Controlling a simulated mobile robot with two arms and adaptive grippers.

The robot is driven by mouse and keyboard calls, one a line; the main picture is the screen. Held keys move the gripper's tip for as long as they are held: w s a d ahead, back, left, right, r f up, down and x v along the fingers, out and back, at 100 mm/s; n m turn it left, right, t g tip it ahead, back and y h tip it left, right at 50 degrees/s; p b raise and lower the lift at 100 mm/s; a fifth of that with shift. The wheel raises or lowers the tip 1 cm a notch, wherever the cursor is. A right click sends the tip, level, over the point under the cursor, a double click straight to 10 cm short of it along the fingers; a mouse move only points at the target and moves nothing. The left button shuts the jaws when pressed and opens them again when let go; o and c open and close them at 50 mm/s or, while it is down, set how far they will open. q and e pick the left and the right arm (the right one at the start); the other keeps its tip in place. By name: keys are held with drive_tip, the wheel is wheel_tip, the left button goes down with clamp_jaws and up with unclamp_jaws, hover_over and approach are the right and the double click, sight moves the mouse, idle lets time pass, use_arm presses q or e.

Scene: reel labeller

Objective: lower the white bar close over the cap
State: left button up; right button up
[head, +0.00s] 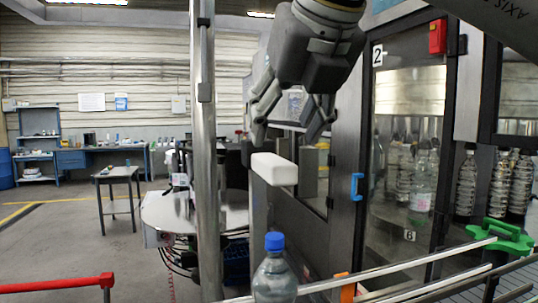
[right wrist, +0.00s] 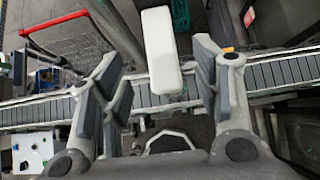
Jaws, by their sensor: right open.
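The white bar (head: 275,169) is a short rounded block in mid-air, above the blue cap (head: 274,241). A clear gap separates the two. The cap sits on an upright clear bottle (head: 274,280) at the bottom of the head view. My right gripper (head: 288,128) is open, pointing down, just above and behind the bar. In the right wrist view the bar (right wrist: 161,50) lies between the spread fingers (right wrist: 158,85), with room on both sides; the cap cannot be made out there. My left gripper is not in view.
A metal post (head: 206,200) stands left of the bar. Steel rails (head: 420,262) run to the right of the bottle. A glass-doored machine (head: 408,140) stands at the right, with a green clamp (head: 500,235) before it. A conveyor (right wrist: 290,72) crosses the wrist view.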

sight(272, 158)
drive_tip(key=p+x, duration=0.1)
drive_tip(key=x, duration=0.3)
drive_tip(key=shift+w+f, duration=0.25)
drive_tip(key=shift+f, duration=0.1)
drive_tip(key=p+x, duration=0.1)
drive_tip(key=x, duration=0.2)
drive_tip(key=shift+w+a+r, duration=0.1)
drive_tip(key=shift+r, duration=0.05)
drive_tip(key=shift+w+a+f, duration=0.1)
drive_tip(key=shift+w+f, duration=0.15)
drive_tip(key=shift+f, duration=0.25)
drive_tip(key=c, duration=0.4)
clamp_jaws()
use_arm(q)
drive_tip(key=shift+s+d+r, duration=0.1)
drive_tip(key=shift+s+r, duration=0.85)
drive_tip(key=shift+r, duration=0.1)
